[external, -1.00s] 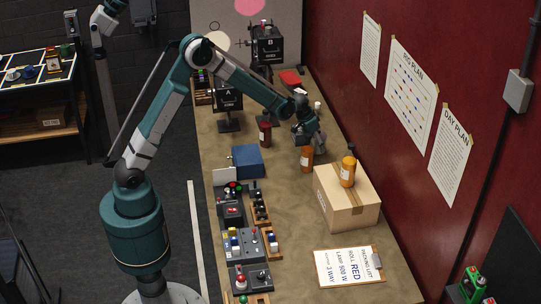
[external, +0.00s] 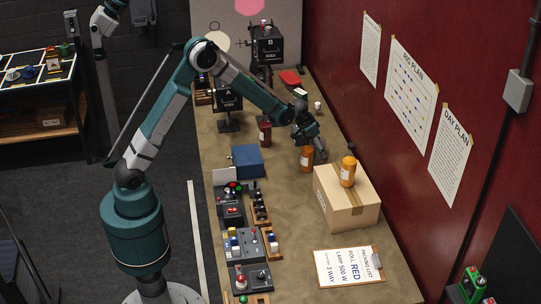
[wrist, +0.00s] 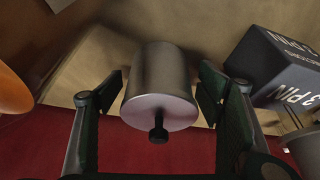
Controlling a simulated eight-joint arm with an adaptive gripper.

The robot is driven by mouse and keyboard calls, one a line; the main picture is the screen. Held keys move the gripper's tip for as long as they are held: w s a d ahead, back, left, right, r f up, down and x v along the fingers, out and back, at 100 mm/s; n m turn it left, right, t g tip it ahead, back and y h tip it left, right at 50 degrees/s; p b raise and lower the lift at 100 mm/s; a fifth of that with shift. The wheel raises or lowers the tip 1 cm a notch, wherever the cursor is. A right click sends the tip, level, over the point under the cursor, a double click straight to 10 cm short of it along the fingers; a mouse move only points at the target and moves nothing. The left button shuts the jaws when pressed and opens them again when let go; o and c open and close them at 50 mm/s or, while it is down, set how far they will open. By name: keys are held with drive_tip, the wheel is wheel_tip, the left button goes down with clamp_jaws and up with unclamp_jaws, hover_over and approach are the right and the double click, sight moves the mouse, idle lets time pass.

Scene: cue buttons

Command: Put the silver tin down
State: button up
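The silver tin (wrist: 160,85) is a plain metal cylinder with a small black knob on the end facing the camera. In the wrist view it sits between the two finger pads of my gripper (wrist: 160,108). A narrow gap shows on each side of the tin, so the fingers look open around it. In the external view my gripper (external: 309,136) is low over the table, and the tin (external: 320,152) is mostly hidden by it. Whether the tin's underside touches the table cannot be told.
An orange bottle (external: 306,158) stands close beside my gripper. A cardboard box (external: 346,199) with another orange bottle (external: 347,172) on top is nearer the camera. A dark red jar (external: 265,133) stands to the left. A black box lettered 3 PIN (wrist: 277,68) is close in the wrist view.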

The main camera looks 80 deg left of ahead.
drive_tip(key=shift+r, duration=0.1)
idle(0.3)
drive_tip(key=v, duration=1.2)
drive_tip(key=shift+r+p, duration=0.15)
drive_tip(key=shift+p, duration=0.15)
idle(0.8)
drive_tip(key=s+r+n+p, duration=0.15)
drive_tip(key=s+r, duration=0.25)
drive_tip(key=r, duration=0.4)
drive_tip(key=s+d+r+m+t+b, duration=0.1)
drive_tip(key=s+d+r, duration=0.4)
drive_tip(key=s+d, duration=0.2)
drive_tip(key=s+d+r+m+b, duration=0.1)
drive_tip(key=s+d+r, duration=0.3)
drive_tip(key=s+d, duration=0.4)
drive_tip(key=s+d+f+b, duration=0.1)
drive_tip(key=s+d, duration=0.3)
drive_tip(key=s, duration=0.5)
drive_tip(key=s+d+f+m+t+b, duration=0.1)
drive_tip(key=s+d+f+b, duration=0.1)
drive_tip(key=s+d, duration=0.3)
drive_tip(key=s+d+f+m+h+b, duration=0.1)
drive_tip(key=s+d, duration=0.3)
drive_tip(key=s, duration=0.8)
drive_tip(key=shift+s+d+f+t, duration=0.3)
drive_tip(key=shift+s+f+t, duration=0.1)
drive_tip(key=shift+f, duration=0.1)
